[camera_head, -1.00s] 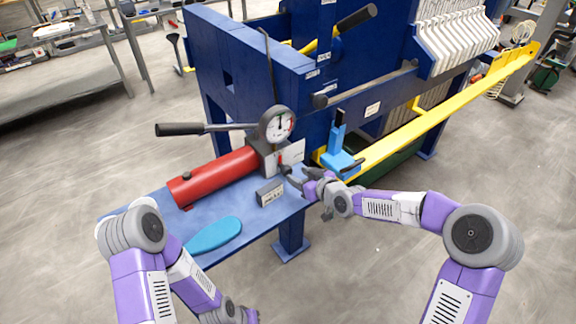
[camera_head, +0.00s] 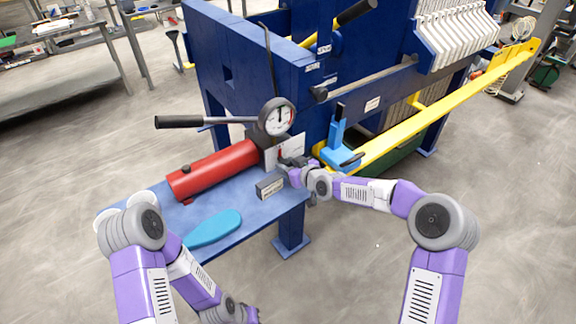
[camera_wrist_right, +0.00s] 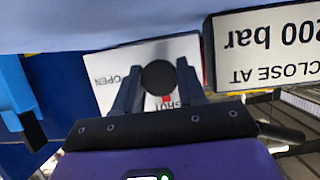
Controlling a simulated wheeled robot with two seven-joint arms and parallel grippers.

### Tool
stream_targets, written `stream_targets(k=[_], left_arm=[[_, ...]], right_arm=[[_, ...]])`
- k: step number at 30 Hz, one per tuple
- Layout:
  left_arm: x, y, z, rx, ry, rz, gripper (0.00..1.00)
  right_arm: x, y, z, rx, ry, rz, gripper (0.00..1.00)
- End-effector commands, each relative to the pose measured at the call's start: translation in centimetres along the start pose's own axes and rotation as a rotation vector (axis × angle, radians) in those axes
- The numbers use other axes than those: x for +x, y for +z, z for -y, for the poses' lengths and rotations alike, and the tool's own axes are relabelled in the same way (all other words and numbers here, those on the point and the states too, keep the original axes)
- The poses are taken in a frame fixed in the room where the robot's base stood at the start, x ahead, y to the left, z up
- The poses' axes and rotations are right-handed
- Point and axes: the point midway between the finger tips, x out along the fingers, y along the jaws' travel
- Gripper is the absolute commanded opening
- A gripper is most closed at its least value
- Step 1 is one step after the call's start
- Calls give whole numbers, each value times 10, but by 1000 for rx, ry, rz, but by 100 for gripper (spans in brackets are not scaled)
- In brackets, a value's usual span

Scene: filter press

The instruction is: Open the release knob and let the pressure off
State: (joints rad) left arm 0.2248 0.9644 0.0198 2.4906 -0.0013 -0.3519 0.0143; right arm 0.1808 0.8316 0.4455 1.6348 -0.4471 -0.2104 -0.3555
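The release knob (camera_wrist_right: 158,77) shows in the right wrist view as a round black disc with a red mark below it. It stands before a white plate (camera_wrist_right: 105,92) lettered OPEN and SHUT, upside down in that view. My right gripper (camera_wrist_right: 159,80) has one finger on each side of the knob, with very little gap; I cannot tell whether they touch it. In the head view my right gripper (camera_head: 287,166) is at the white plate (camera_head: 288,150), below the pressure gauge (camera_head: 277,117), and hides the knob.
The red pump cylinder (camera_head: 213,170) with its black-handled lever (camera_head: 180,122) lies left of the gauge. A CLOSE AT 200 bar sign (camera_head: 270,188) stands close by the gripper. A light-blue clamp (camera_head: 338,150) is to the right. A blue flat piece (camera_head: 214,229) lies on the bench (camera_head: 262,217).

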Motion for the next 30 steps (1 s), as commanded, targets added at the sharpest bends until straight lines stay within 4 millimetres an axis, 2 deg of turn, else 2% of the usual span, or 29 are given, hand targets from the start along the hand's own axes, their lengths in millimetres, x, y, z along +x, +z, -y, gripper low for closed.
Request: stream_targets(k=[1,3,14,30], left_arm=[[0,0,0,0,0,0,0],[0,0,0,0,0,0,0],[2,0,1,0,0,0,0],[17,-1,6,0,0,0,0]], right_arm=[[0,0,0,0,0,0,19],[0,0,0,0,0,0,10],[0,2,-1,72,-28,1,10],[1,3,-3,425,-174,-1,10]])
